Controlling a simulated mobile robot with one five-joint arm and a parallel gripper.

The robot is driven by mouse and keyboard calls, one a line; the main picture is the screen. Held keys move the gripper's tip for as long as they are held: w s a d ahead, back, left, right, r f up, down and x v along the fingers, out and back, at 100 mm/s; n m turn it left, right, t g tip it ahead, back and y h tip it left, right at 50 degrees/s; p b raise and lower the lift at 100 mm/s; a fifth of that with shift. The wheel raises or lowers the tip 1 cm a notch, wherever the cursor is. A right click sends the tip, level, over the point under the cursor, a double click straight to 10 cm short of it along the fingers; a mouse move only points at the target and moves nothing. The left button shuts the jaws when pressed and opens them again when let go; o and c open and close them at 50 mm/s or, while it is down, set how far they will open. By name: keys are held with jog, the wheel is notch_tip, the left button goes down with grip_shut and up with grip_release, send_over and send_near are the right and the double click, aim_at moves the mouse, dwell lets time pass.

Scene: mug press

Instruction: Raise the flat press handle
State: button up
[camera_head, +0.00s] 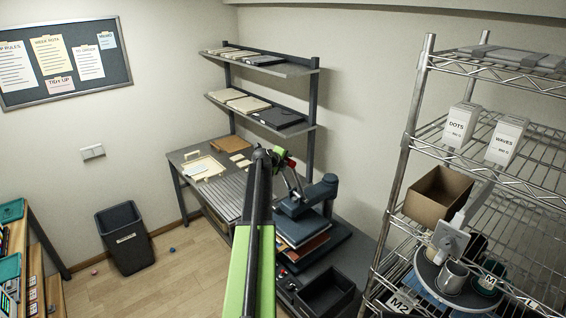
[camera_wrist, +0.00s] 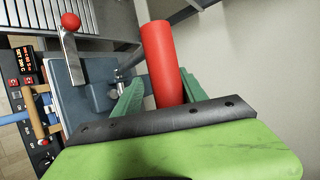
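The flat press (camera_head: 308,192) is a dark blue-grey machine on the bench, right of my arm in the head view. Its red cylindrical handle grip (camera_head: 291,163) shows beside the end of my arm. My gripper (camera_head: 284,158) is at the handle, partly hidden by my arm. In the wrist view the red grip (camera_wrist: 163,60) runs between the green fingers of my gripper (camera_wrist: 162,88). A small gap shows on the grip's left side, so the fingers look open around it. Contact on the right side is unclear.
A lever with a red ball (camera_wrist: 70,21) and a control panel (camera_wrist: 30,95) are near the press. A wire rack (camera_head: 400,190) stands right.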

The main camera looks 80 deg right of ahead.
jog(key=shift+w+r, duration=0.1)
jog(key=shift+w, duration=0.1)
dwell(0.3)
jog(key=shift+a+r, duration=0.1)
jog(key=shift+a, duration=0.05)
jog(key=shift+w+a+r+p, duration=0.1)
jog(key=shift+a+r+p, duration=0.1)
jog(key=shift+p, duration=0.1)
jog(key=p+v, duration=0.5)
jog(key=v, duration=0.6)
jog(key=shift+p, duration=0.35)
jog(key=shift+a, duration=0.1)
